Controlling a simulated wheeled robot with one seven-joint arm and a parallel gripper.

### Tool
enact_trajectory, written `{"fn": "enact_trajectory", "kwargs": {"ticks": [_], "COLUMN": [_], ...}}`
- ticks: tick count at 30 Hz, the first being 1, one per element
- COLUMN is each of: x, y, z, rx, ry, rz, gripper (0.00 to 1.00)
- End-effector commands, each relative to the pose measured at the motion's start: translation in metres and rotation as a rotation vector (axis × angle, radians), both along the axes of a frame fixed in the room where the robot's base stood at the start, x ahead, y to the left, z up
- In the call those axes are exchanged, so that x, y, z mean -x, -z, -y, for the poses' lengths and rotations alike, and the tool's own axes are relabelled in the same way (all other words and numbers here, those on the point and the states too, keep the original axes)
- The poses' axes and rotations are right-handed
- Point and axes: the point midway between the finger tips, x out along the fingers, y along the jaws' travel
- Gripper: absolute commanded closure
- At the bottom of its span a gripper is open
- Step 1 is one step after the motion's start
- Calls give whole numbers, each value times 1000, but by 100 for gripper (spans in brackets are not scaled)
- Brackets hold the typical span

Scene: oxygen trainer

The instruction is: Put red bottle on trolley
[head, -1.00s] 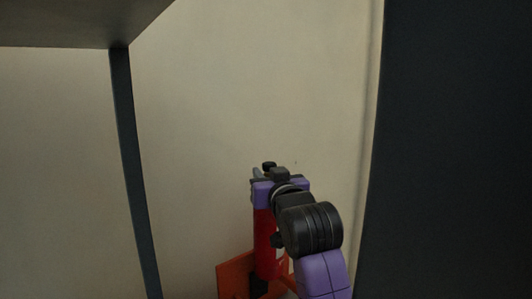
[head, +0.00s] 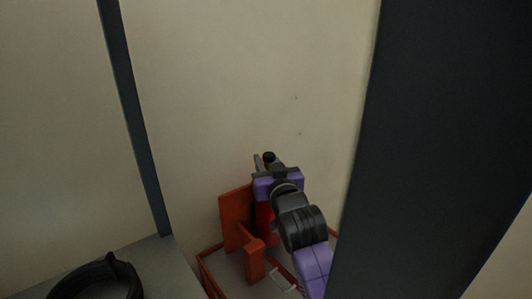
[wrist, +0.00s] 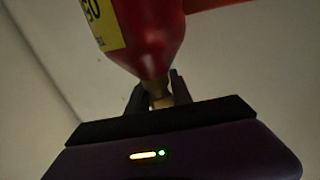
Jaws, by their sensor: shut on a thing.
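My gripper (head: 264,163) is shut on the neck of the red bottle (head: 265,220), which hangs below it in the head view. In the wrist view the bottle (wrist: 155,35) has a yellow label, and its brass-coloured neck sits between the two dark fingers (wrist: 160,95). The trolley (head: 235,219) is an orange-red frame with an upright plate just left of the bottle. The bottle's lower end is hidden behind my arm and the trolley's parts, so I cannot tell whether it touches the trolley.
A grey shelf or table top (head: 165,265) with a black curved object (head: 100,278) stands at lower left, beside a dark post (head: 135,120). A large dark panel (head: 440,130) closes the right side. A pale wall (head: 260,80) is behind.

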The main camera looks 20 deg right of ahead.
Motion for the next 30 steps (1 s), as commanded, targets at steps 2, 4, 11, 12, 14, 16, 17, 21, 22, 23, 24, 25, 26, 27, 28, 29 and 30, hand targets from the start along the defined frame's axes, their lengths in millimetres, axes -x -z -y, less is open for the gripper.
{"fn": "enact_trajectory", "kwargs": {"ticks": [2,4,11,12,14,16,17,21,22,23,24,25,26,27,28,29,30], "x": [0,0,0,0,0,0,0,0,0,0,0,0,0,0,0,0,0], "y": [8,15,22,22,22,22,23,31,31,31,31,31,31,31,31,31,31], "z": [0,0,0,0,0,0,0,0,0,0,0,0,0,0,0,0,0], "rx": [1,2,1,1,1,1,1,0,0,0,0,0,0,0,0,0,0], "ry": [0,0,0,0,0,0,0,0,0,0,0,0,0,0,0,0,0], "rz": [6,7,11,11,11,10,10,-1,-1,-1,-1,-1,-1,-1,-1,-1,-1], "gripper": [100,100,100,100,100,100,100,69,64,58,51,51,51,51,51,51,51]}}
